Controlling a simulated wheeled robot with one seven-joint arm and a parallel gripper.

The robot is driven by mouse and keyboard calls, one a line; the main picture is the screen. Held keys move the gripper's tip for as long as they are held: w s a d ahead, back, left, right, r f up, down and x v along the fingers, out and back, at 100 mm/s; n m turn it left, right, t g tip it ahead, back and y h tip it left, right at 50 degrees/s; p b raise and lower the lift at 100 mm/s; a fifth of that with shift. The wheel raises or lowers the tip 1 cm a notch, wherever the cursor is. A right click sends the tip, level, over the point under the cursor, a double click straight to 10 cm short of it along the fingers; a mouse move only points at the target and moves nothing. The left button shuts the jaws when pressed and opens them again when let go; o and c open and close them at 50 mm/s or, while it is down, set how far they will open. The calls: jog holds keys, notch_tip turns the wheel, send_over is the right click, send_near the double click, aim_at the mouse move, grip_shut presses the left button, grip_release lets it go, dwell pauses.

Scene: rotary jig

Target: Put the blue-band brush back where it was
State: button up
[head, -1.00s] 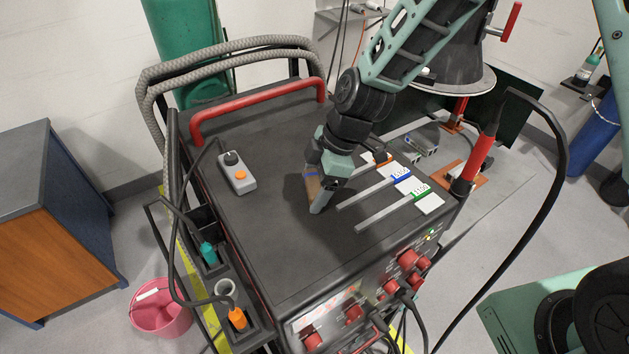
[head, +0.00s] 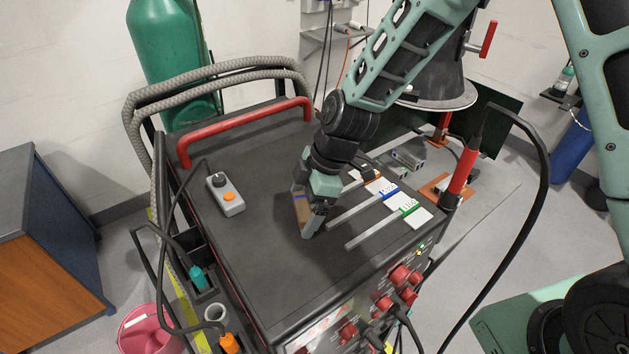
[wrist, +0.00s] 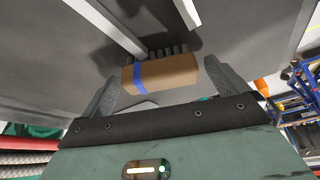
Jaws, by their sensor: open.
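The blue-band brush is a brown block with a blue stripe and dark bristles. In the wrist view the brush (wrist: 172,73) lies between the two fingers of my gripper (wrist: 161,76), with visible gaps at its ends. In the head view the brush (head: 298,203) is at the black cart top, partly hidden by my gripper (head: 308,222). My gripper is open and points down around the brush. Pale bars run toward tags on the cart top: an orange-edged tag (head: 371,174), a blue-edged tag (head: 389,189) and a green-edged tag (head: 411,211).
A grey control box with an orange button (head: 228,196) lies on the left of the cart top (head: 270,255). A red handle (head: 240,133) crosses the back. A red torch (head: 462,170) with a black cable stands at the right. The front-left of the top is clear.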

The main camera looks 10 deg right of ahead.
jog(key=b+v, duration=0.3)
jog(key=v, duration=0.7)
jog(key=s+d+r+m+h, duration=0.1)
jog(key=s+m+h, duration=0.3)
jog(key=s+m, duration=0.6)
jog(key=s+d, duration=0.1)
jog(key=s, duration=1.1)
jog(key=shift+r, duration=0.25)
notch_tip(320, 180, down, 4)
jog(key=b, duration=0.4)
jog(key=shift+w+f, duration=0.1)
